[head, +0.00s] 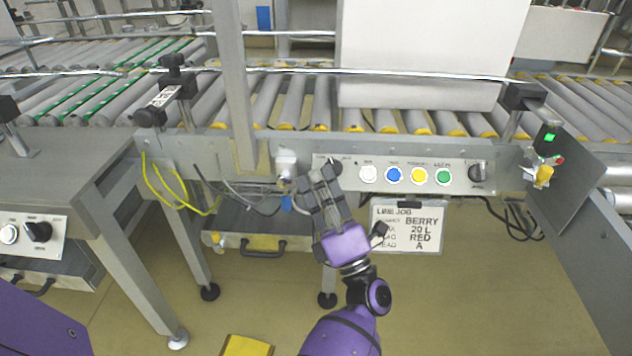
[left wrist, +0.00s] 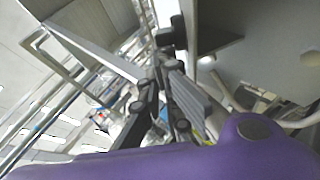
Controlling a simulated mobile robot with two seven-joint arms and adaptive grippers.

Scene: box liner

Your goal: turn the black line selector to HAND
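A grey control panel (head: 455,185) on the conveyor's front beam carries a row of white, blue, yellow and green buttons. A black rotary selector (head: 478,172) sits at its right end. Near its left end a dark knob (head: 334,162) shows only in part behind my left gripper (head: 316,178). I cannot read the labels beside either knob. My left gripper's dark fingers point up at the panel's left end, close to that knob; contact cannot be told. In the left wrist view the fingers (left wrist: 165,95) lie close together, and no knob can be made out between them. My right gripper is not in view.
A job card (head: 408,226) hangs below the panel. Another panel (head: 30,236) with a black knob is at the far left. A grey plate (head: 565,180) with a green light stands at the right. Loose cables hang left of my gripper. A roller conveyor runs behind.

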